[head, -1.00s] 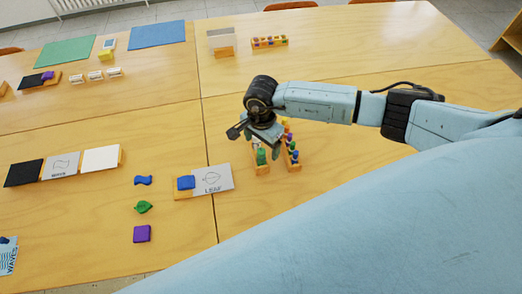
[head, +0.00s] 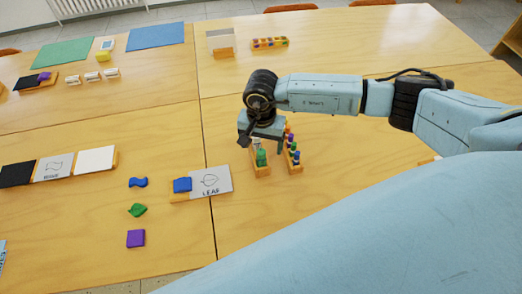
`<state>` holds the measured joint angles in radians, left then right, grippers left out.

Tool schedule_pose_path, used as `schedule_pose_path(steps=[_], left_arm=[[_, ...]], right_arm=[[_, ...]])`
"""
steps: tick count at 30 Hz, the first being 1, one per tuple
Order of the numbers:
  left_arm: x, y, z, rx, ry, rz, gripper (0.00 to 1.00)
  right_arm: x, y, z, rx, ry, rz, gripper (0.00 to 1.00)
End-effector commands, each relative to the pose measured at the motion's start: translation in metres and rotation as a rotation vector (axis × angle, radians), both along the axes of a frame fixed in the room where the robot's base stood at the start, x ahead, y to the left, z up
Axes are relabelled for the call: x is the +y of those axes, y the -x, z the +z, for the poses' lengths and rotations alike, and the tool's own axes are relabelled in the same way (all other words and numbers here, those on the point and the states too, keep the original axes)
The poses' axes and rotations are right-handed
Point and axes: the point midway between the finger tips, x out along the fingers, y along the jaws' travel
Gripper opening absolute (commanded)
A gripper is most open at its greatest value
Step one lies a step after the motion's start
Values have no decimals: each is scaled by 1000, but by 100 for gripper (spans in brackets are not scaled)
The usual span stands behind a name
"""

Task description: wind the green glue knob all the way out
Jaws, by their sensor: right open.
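A green glue knob (head: 261,158) stands on the near end of a small wooden rack (head: 263,172), right of the LEAF card. My right gripper (head: 262,142) is open over this rack, its jaws pointing down, just above and behind the green knob. Whether a finger touches the knob cannot be told. The gripper hides the far part of the rack. My left gripper is not in view.
A second wooden rack (head: 297,169) with several coloured knobs stands close on the right. The LEAF card (head: 212,182) with a blue block (head: 182,185) lies left. Loose blue, green and purple pieces (head: 136,238) lie farther left. Table right of the racks is mostly clear.

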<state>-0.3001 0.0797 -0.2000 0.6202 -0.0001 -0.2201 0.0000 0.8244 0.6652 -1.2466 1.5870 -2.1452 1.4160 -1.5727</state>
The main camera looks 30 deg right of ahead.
Motion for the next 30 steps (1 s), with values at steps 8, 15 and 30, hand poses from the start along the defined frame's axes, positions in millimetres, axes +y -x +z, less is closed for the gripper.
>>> schedule_pose_path(steps=[8, 15, 30], left_arm=[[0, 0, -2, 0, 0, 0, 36], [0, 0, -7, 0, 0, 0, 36], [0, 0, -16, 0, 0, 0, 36]], right_arm=[[0, 0, -2, 0, 0, -2, 82], [0, 0, -7, 0, 0, -3, 82], [0, 0, -17, 0, 0, -3, 82]])
